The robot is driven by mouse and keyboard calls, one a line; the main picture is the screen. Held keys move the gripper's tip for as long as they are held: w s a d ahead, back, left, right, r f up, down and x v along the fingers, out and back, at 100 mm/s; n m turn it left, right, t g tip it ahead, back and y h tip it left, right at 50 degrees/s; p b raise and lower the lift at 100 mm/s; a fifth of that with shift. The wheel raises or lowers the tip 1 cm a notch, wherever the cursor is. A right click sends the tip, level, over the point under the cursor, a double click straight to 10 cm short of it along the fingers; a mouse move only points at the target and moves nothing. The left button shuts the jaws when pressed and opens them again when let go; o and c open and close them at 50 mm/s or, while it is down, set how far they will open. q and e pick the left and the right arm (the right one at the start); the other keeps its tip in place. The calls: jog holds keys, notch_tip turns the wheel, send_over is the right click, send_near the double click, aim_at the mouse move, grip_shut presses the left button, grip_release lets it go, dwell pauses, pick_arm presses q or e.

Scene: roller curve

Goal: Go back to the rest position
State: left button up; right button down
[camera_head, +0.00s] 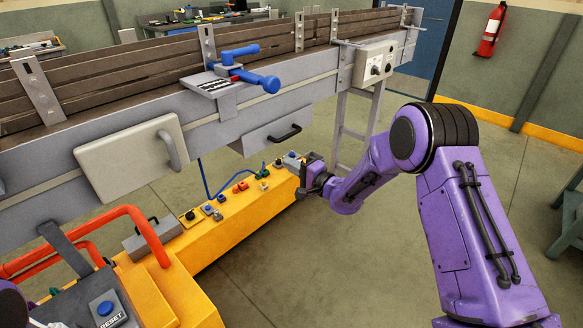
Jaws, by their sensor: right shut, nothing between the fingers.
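My right arm comes in from the right, purple with black joints, bent at the elbow. My right gripper (308,182) is small and dark at the end of this arm, shut and empty. It is in front of the conveyor, by the far end of a yellow panel (225,222) with buttons and knobs. I cannot tell whether it touches the panel. A bit of purple, probably my left arm, shows at the bottom left corner. My left gripper is not in view.
A grey roller conveyor (230,100) runs across the back, with a blue-handled clamp (245,68), and a grey control box (374,64) near its far end. An orange rail (135,215) and a blue reset button (105,308) are at lower left. The floor (345,265) below my right arm is clear.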

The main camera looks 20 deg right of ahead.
jog(key=s+d+f+n+g+h, duration=0.1)
jog(key=s+f+n+g+h, duration=0.55)
jog(key=s+f, duration=1.15)
jog(key=s+f+g+h, duration=0.1)
jog(key=s+f+g, duration=0.2)
jog(key=s, duration=1.1)
jog(key=s+f+g+h, duration=0.2)
jog(key=s+f+g, duration=0.2)
jog(key=s+f, duration=0.4)
jog(key=s, duration=0.5)
jog(key=shift+s+a, duration=0.15)
jog(key=shift+s, duration=0.2)
jog(key=shift+n, duration=0.25)
